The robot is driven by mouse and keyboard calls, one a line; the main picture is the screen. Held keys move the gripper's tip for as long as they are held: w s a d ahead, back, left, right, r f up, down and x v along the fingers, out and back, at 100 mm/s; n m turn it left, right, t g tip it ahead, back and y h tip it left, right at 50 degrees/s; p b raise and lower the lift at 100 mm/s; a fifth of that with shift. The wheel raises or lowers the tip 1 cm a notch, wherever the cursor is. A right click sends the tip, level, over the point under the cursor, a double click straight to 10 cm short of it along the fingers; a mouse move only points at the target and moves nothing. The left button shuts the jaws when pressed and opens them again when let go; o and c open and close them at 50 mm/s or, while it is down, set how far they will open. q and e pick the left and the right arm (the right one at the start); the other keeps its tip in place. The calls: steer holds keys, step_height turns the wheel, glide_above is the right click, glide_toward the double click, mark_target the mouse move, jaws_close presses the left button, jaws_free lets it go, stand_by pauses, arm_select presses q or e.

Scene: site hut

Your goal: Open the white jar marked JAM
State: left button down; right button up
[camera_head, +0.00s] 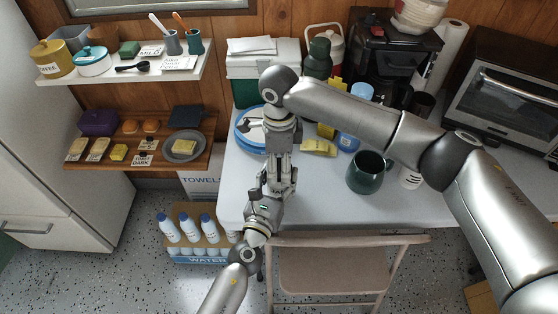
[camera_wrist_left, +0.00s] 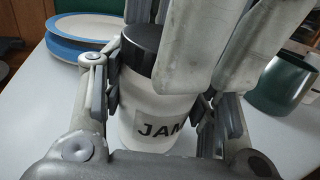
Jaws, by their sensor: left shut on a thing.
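The white jar marked JAM (camera_wrist_left: 158,112) stands upright in the left wrist view, with a black lid (camera_wrist_left: 143,47) on it. My left gripper (camera_wrist_left: 160,98) is shut on the jar's body, one finger on each side. In the head view my left gripper (camera_head: 264,212) is at the table's front left edge, just below my right gripper (camera_head: 281,188). My right gripper's pale fingers (camera_wrist_left: 212,50) come down from above beside the lid and cover its right part. Whether they grip the lid is hidden. The jar is hidden behind the grippers in the head view.
The white table (camera_head: 320,205) bears a dark green mug (camera_head: 367,173), a blue-rimmed plate (camera_head: 243,137) and a coffee maker (camera_head: 395,60). A folding chair (camera_head: 335,275) stands at its front. Water bottles (camera_head: 190,228) stand on the left floor. Shelves (camera_head: 120,70) hang at left.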

steer(key=c, duration=0.9)
steer(key=n, duration=0.4)
steer(key=shift+c, duration=0.2)
stand_by(0.4)
steer(key=o, duration=1.1)
